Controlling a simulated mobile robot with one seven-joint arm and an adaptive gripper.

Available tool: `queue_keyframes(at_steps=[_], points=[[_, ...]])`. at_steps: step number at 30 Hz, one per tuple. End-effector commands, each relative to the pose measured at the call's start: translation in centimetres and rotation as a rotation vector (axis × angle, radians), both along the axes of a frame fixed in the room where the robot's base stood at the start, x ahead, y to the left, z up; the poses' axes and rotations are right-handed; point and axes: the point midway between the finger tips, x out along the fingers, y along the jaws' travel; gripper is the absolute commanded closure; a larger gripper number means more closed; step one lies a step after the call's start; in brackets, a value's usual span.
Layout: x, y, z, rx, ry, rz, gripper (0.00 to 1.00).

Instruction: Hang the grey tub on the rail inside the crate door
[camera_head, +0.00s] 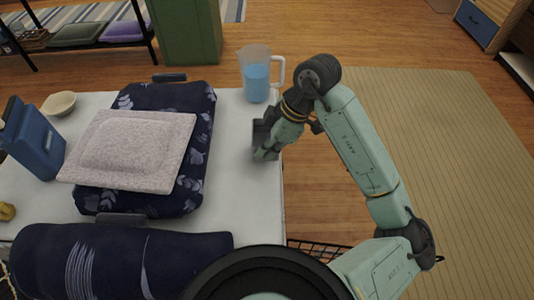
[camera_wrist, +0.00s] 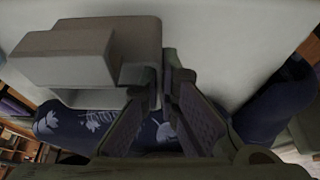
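The grey tub (camera_wrist: 75,58) is large and close at the upper left of the wrist view, box-like with a hollow below. My gripper (camera_wrist: 166,78) has its two dark fingers close together at the tub's right-hand wall and looks shut on that wall. In the head view my gripper (camera_head: 264,150) is over the right edge of the white table, with a small dark-grey part of the tub (camera_head: 258,132) beside it. Black wire mesh (camera_head: 322,252) shows low beside the table, perhaps part of the crate, mostly behind my arm. I cannot make out the door or rail.
The white table (camera_head: 238,180) holds a navy floral bag (camera_head: 195,150) with a speckled slab (camera_head: 130,150) on it, a blue bottle (camera_head: 35,140), a bowl (camera_head: 60,104) and a jug of blue liquid (camera_head: 257,80). A rolled navy bundle (camera_head: 120,260) lies in front. Floor right is open.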

Motion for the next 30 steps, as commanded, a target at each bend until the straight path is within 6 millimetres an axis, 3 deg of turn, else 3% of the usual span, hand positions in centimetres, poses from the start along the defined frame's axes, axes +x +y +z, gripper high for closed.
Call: queue_keyframes(at_steps=[6,19,30], points=[[-0.1,0.0,-3.0,0.003,0.002,-0.002,1.0],[-0.1,0.0,-3.9,0.0,0.0,0.0,1.0],[-0.1,0.0,-3.8,0.001,0.001,0.0,0.75]])
